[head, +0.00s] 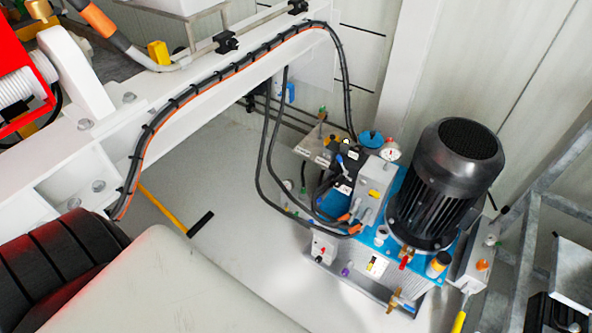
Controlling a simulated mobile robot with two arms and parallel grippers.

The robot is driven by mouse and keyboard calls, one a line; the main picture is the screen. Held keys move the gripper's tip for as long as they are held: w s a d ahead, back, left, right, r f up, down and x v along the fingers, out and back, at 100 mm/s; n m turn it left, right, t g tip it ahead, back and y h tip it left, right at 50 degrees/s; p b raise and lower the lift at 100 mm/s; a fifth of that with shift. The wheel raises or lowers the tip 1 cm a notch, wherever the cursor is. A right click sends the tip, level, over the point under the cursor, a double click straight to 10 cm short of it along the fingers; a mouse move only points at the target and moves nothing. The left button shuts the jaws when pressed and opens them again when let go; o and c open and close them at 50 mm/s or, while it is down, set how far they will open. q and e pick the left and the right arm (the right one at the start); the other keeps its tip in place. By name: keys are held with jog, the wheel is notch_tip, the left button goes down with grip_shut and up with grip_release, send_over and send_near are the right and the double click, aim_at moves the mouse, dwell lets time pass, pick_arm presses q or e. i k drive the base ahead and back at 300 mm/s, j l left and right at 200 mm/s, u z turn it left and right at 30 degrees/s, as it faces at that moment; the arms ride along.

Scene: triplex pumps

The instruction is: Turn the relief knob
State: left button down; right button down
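A hydraulic power unit (412,218) with a blue top plate and a large black finned motor (448,180) stands on the floor at the right. It carries several small knobs and caps: a red one (405,261), a yellow-topped one (438,264), an orange one (482,265) and a brass fitting (394,300). I cannot tell which of these, if any, is the relief knob. A round gauge (390,150) and a blue cap (371,138) sit behind the valve block (374,190). Neither of my grippers shows in the head view.
A white steel beam (190,100) with black hoses (265,165) crosses the upper left and reaches toward the unit. A yellow handle with a black grip (200,224) sticks out over the floor. Grey metal framing (530,235) stands close at the right.

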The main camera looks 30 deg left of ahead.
aim_at(340, 179)
jog(key=u, duration=0.7)
jog(key=k+u, duration=0.35)
jog(key=k+j+u, duration=0.1)
jog(key=k+u, duration=0.3)
jog(key=u, duration=3.05)
jog(key=z, duration=4)
